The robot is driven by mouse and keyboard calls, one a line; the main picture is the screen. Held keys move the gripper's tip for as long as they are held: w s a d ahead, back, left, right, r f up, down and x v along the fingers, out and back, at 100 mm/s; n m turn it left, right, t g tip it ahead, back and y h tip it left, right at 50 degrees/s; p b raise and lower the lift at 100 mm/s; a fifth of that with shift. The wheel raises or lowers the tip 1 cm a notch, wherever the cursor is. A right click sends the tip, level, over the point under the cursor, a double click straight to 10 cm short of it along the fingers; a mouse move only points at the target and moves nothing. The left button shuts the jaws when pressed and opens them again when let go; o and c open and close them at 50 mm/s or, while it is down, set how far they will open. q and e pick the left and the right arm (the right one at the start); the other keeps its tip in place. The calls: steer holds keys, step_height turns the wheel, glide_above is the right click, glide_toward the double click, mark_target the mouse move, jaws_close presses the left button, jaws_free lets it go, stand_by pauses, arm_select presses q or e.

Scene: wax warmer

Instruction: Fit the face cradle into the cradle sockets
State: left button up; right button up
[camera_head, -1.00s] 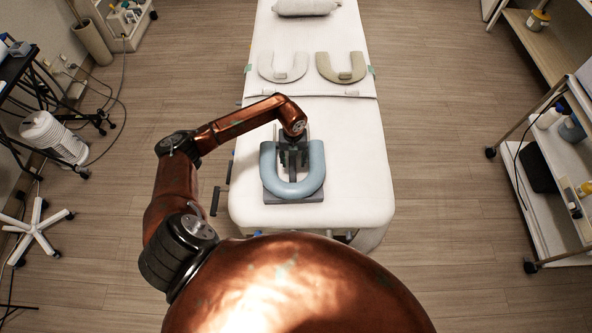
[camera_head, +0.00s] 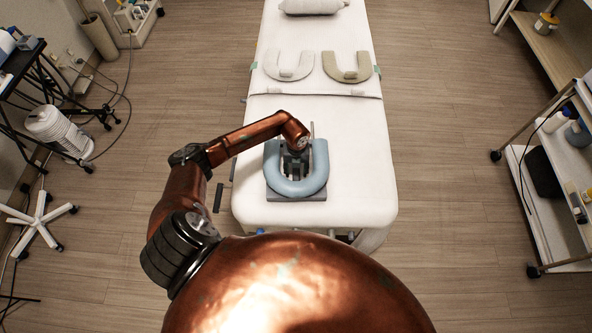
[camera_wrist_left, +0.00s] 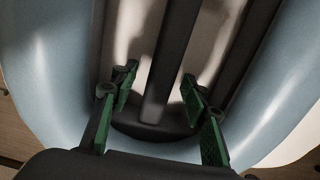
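The face cradle, a blue U-shaped cushion (camera_head: 297,187), lies on a dark grey plate (camera_head: 290,198) at the near end of the white table, its opening facing away from me. My left gripper (camera_head: 294,164) is inside the U, low over its middle. In the left wrist view, the green-padded fingers (camera_wrist_left: 160,108) stand apart on either side of a dark bar (camera_wrist_left: 172,65), with gaps between pads and bar. The blue cushion (camera_wrist_left: 40,70) curves around them. My right gripper is out of view. I cannot clearly make out the cradle sockets; small blue parts (camera_head: 352,235) show below the table's near edge.
The white table (camera_head: 355,150) is bare right of the cradle. A pale U-shaped cushion (camera_head: 288,75) and an olive one (camera_head: 347,76) lie farther up, beyond a seam. A shelf cart (camera_head: 545,205) stands at the right, a white wheeled base (camera_head: 42,222) at the left.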

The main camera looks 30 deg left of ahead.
arm_select(q)
jaws_close()
stand_by(0.3)
steer(key=shift+r, duration=0.1)
